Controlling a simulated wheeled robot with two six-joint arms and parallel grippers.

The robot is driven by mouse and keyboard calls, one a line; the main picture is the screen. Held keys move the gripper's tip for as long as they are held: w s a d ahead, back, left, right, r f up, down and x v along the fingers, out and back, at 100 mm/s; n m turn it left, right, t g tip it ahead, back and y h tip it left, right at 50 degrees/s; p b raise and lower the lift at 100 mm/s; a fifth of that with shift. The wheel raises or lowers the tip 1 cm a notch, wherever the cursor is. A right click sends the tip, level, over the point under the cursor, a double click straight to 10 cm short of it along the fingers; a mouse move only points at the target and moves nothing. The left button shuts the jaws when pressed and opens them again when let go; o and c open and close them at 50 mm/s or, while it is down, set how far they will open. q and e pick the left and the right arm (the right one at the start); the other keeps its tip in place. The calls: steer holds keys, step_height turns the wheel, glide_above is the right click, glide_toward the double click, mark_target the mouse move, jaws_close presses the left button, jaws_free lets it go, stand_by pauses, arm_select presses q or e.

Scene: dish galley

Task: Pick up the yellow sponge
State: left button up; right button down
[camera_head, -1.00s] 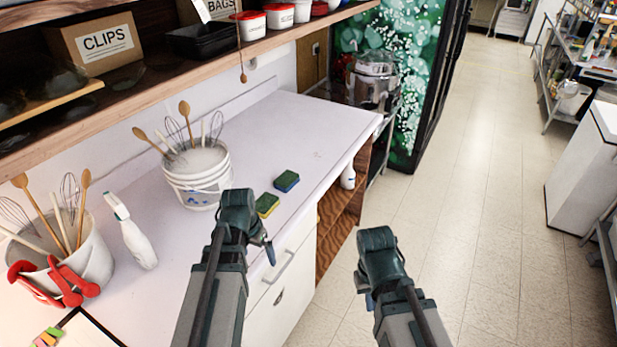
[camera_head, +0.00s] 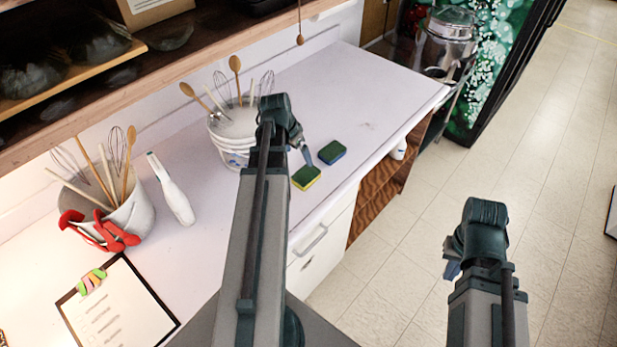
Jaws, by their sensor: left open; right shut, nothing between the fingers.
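Whether a fingertip touches the sponge I cannot tell. My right gripper (camera_head: 452,270) is shut and empty, out over the floor to the right of the counter.
A white bucket of whisks and wooden spoons (camera_head: 228,150) stands behind my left gripper. A wooden shelf (camera_head: 150,85) overhangs the counter's back.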

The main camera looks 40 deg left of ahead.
arm_select(q)
steer(key=b, duration=0.6)
glide_above(306, 174)
steer(key=s, duration=0.2)
step_height(306, 174, down, 7)
steer(key=shift+w+a+f, duration=0.1)
steer(key=shift+w, duration=0.05)
steer(key=b+x, duration=0.5)
steer(key=shift+f+b, duration=0.3)
steer(key=shift+b, duration=0.05)
steer(key=c, duration=1.2)
